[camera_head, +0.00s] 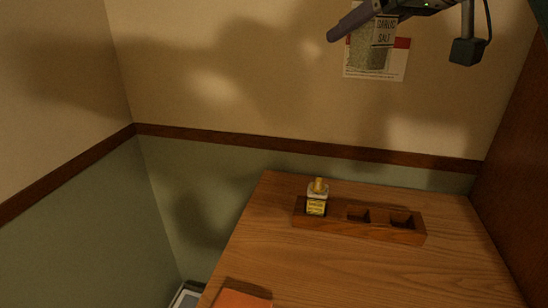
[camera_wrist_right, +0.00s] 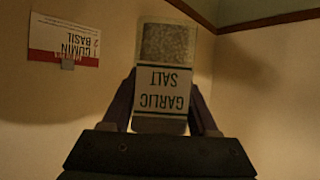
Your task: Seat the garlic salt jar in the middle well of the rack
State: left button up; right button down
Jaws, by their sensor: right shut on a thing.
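The garlic salt jar (camera_head: 372,48), clear with pale grains and a white label, is high in the air in front of the back wall. My right gripper (camera_wrist_right: 162,108) is shut on it; in the wrist view the jar (camera_wrist_right: 163,85) stands between the two fingers, its lettering inverted. In the head view the jar's top is cut off by the frame. The wooden rack (camera_head: 360,232) lies far below on the counter. Its left well holds a small yellow-labelled jar (camera_head: 317,202); its middle well (camera_head: 358,214) and right well look empty. My left gripper is not in view.
A printed card (camera_head: 397,66) hangs on the wall behind the jar; in the wrist view the card (camera_wrist_right: 62,40) reads cumin and basil. An orange item (camera_head: 242,300) lies at the counter's front left. The counter (camera_head: 350,270) in front of the rack is clear. A brown panel (camera_head: 520,160) stands at right.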

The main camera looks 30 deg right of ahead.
jog(key=w+d+f+m+h+b, duration=0.2)
jog(key=d+f+b, duration=0.1)
jog(key=f+b, duration=0.35)
jog(key=w+d+f+m+h+b, duration=0.1)
jog(key=d+f+m+h+b, duration=0.15)
jog(key=f+b, duration=0.45)
jog(key=m+g+h+b, duration=0.3)
jog(key=b, duration=0.9)
send_over(358, 207)
notch_tip(358, 207, down, 5)
notch_tip(358, 207, down, 14)
jog(key=shift+f+b, duration=0.2)
jog(key=shift+b, duration=0.8)
notch_tip(358, 207, down, 4)
jog(key=shift+f+b, duration=0.25)
jog(key=shift+b, duration=0.3)
jog(key=shift+r, duration=0.1)
jog(key=shift+c, duration=0.8)
grip_release()
